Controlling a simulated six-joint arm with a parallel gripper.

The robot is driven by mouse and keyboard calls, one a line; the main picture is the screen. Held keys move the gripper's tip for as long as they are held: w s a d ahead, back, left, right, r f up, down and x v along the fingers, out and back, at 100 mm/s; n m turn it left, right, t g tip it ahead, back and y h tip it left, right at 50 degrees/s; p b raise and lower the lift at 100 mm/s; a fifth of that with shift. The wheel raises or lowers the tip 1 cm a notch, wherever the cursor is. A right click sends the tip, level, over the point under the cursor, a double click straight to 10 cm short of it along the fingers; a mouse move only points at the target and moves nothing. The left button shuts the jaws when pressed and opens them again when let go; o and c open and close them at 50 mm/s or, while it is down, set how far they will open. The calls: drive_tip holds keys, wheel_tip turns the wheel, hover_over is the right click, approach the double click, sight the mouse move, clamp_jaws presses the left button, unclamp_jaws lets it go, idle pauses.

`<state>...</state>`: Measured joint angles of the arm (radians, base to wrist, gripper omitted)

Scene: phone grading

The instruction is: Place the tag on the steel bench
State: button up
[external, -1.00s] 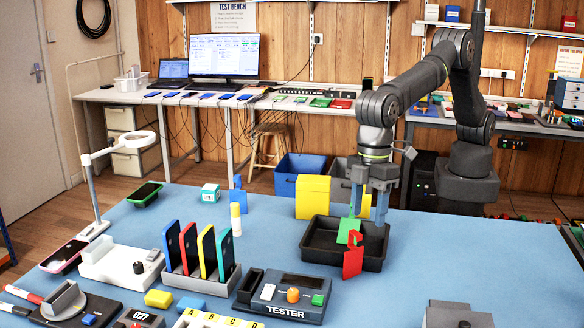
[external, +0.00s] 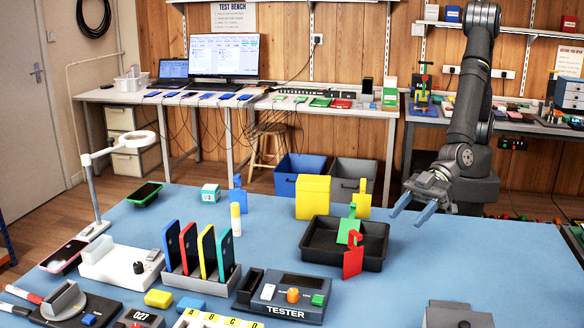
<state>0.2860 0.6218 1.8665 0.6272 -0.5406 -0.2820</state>
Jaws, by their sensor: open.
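A red tag (external: 353,260) stands at the front edge of the black tray (external: 315,258). A green tag (external: 348,230) stands behind it, and a yellow tag (external: 362,199) behind the tray. A blue tag (external: 239,196) stands further left on the blue-topped table. Which tag is meant is unclear. My gripper (external: 407,217) is open and empty, tilted, to the right of the tray and apart from the tags. The back benches are a left one (external: 340,108) and a darker-topped right one (external: 435,119); I cannot tell which is steel.
A yellow box (external: 312,197) stands behind the tray. A tester (external: 285,297), a rack of coloured phones (external: 208,278) and a white fixture (external: 118,262) crowd the front left. A grey box (external: 457,315) is at the front right. The blue surface (external: 490,260) right of the tray is clear.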

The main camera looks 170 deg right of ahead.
drive_tip(key=s+r+h, duration=0.1)
drive_tip(key=s+h, duration=0.1)
drive_tip(key=s, duration=0.4)
approach(358, 233)
drive_tip(key=shift+h, duration=0.4)
drive_tip(key=x, duration=0.5)
drive_tip(key=shift+d+f, duration=0.15)
drive_tip(key=shift+f, duration=0.2)
drive_tip(key=x, duration=0.5)
drive_tip(key=shift+w+f, duration=0.15)
clamp_jaws()
